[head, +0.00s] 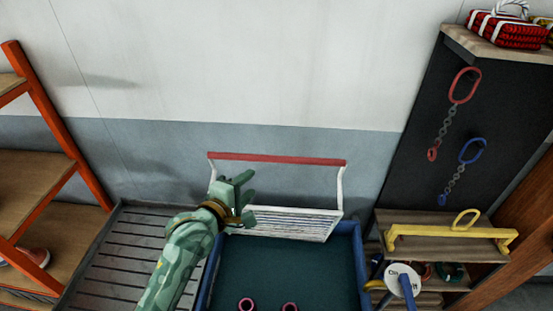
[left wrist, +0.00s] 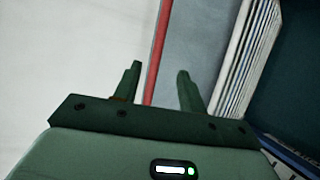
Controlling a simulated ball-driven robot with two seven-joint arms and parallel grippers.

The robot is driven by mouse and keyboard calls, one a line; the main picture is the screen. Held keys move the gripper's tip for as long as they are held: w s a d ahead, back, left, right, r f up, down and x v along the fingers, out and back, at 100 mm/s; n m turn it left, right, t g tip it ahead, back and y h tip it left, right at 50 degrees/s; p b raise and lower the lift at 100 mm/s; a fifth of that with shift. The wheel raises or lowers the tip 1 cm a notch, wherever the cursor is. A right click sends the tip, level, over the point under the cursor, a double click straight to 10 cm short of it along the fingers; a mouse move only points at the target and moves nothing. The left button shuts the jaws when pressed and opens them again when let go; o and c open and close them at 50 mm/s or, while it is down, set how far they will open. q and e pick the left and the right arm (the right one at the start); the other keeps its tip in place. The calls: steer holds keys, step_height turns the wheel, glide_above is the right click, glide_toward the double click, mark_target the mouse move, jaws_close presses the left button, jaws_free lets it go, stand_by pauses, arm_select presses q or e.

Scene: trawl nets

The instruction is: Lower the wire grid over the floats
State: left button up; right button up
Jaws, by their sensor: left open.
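The white wire grid (head: 290,223) is raised at the back of a blue-rimmed tank (head: 362,262). Its red handle bar (head: 285,159) spans two white side arms above it. In the left wrist view the red bar (left wrist: 158,48) runs beyond and between my fingertips, and the grid's white bars (left wrist: 243,55) show at right. Two pinkish-red floats (head: 246,304) (head: 290,307) show in the tank at the bottom edge of the head view, partly cut off. My left gripper (head: 245,187) is open and empty, near the left side arm and below the bar. My right gripper is not in view.
A slatted grey bench (head: 125,250) and an orange-framed shelf (head: 48,110) stand at left. At right are a dark board with a red chain hook (head: 464,85) and a blue one (head: 472,150), a yellow bar (head: 450,234) and a white disc (head: 402,277). The wall is behind.

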mark_target(277, 161)
arm_select(q)
steer(key=b+x, duration=0.1)
steer(key=x, duration=1.5)
steer(key=shift+d, duration=0.2)
steer(key=shift+f+b, duration=0.1)
steer(key=shift+b, duration=0.2)
jaws_close()
